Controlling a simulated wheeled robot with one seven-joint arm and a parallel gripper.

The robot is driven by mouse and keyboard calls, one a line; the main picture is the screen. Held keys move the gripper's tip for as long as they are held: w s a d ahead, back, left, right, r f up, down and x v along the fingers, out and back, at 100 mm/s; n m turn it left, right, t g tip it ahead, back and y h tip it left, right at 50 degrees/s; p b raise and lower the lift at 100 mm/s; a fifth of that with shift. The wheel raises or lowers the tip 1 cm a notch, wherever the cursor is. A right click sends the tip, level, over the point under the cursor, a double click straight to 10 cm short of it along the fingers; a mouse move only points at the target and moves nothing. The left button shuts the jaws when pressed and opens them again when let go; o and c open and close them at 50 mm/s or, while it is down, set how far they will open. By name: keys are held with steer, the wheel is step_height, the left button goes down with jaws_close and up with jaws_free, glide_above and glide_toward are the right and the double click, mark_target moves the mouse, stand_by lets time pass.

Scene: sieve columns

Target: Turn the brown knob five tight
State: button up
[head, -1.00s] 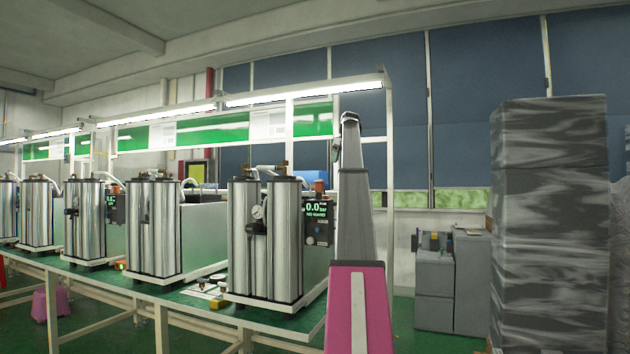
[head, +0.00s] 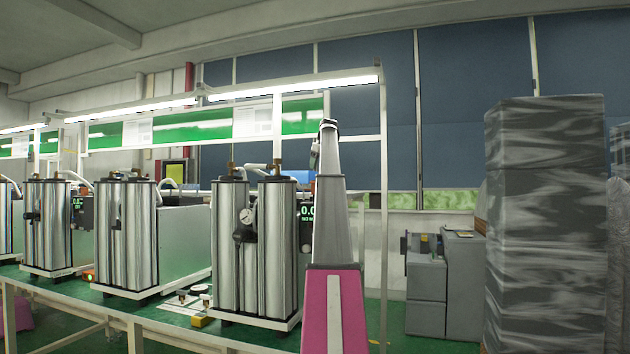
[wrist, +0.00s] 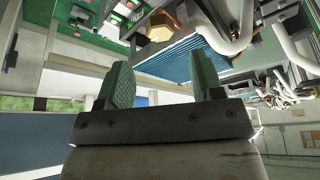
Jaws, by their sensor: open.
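My gripper (wrist: 160,74) shows in the wrist view with its two green ridged fingers apart and nothing between them. In the head view, small brown fittings (head: 277,168) stand on top of the nearest pair of shiny metal columns (head: 277,250). I cannot make out a number, so I cannot tell which one is knob five. A tan-brown six-sided part (wrist: 158,27) shows beyond the fingers in the wrist view, clear of them; I cannot tell what it is. A black display (head: 307,211) with green digits is partly hidden behind my arm.
More column units (head: 127,235) stand in a row leftward on the long green-topped bench (head: 150,312). Grey cabinets (head: 445,285) and a tall dark wrapped stack (head: 545,220) stand at right. Light bars (head: 290,88) hang above the bench.

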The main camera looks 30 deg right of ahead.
steer(key=x, duration=0.7)
steer(key=c, duration=0.9)
